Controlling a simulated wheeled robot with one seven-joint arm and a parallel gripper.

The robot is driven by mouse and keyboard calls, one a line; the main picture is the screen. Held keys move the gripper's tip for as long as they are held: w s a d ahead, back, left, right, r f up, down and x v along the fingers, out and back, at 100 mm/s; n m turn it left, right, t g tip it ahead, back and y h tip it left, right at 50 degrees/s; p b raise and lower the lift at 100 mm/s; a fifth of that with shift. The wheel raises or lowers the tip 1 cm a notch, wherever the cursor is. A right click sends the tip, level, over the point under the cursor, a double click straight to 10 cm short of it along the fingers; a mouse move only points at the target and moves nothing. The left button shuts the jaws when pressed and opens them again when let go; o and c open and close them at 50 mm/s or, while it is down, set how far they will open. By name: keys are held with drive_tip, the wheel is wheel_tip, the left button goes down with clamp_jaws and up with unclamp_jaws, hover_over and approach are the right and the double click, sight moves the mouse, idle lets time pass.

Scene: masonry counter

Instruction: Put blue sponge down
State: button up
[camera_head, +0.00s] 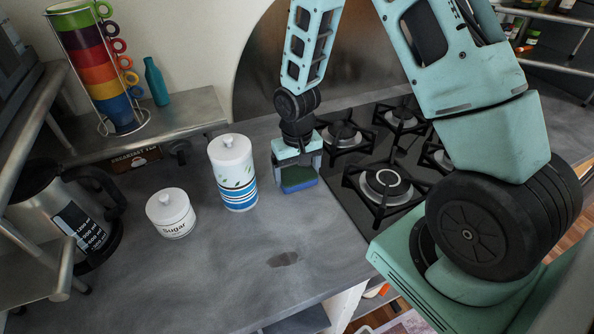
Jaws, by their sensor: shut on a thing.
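The blue sponge (299,184) has a blue underside with a greenish edge. My gripper (297,168) points down and is shut on the sponge. It holds the sponge over the grey counter (285,225), between the striped canister and the gas hob. I cannot tell whether the sponge touches the counter or hangs just above it. The gripper's body hides the top of the sponge.
A white canister with blue stripes (233,175) stands close to the left of my gripper. A sugar jar (171,213) and a steel kettle (70,220) stand further left. The gas hob (345,185) lies to the right. The counter's front middle is clear.

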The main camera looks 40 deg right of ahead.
sight(297, 173)
drive_tip(key=shift+f, duration=0.25)
drive_tip(key=shift+f, duration=0.15)
drive_tip(key=o, duration=0.8)
wheel_tip(297, 173, up, 12)
drive_tip(key=b, duration=0.2)
drive_tip(key=s+a+r+n, duration=0.2)
drive_tip(key=s+a, duration=0.2)
drive_tip(key=a, duration=0.2)
drive_tip(key=s+a+r+n, duration=0.3)
drive_tip(key=s+a, duration=0.1)
drive_tip(key=a, duration=0.2)
drive_tip(key=s+a+n, duration=0.1)
drive_tip(key=s+a, duration=0.1)
drive_tip(key=s, duration=0.2)
drive_tip(key=s+a+r+n, duration=0.1)
drive_tip(key=s+a+n, duration=0.1)
drive_tip(key=s, duration=0.3)
drive_tip(key=s+a+r+n, duration=0.1)
drive_tip(key=s+a+n, duration=0.1)
drive_tip(key=s, duration=0.2)
drive_tip(key=shift+s+a+r+y, duration=0.1)
drive_tip(key=shift+s+a+y, duration=0.2)
drive_tip(key=shift+s, duration=0.1)
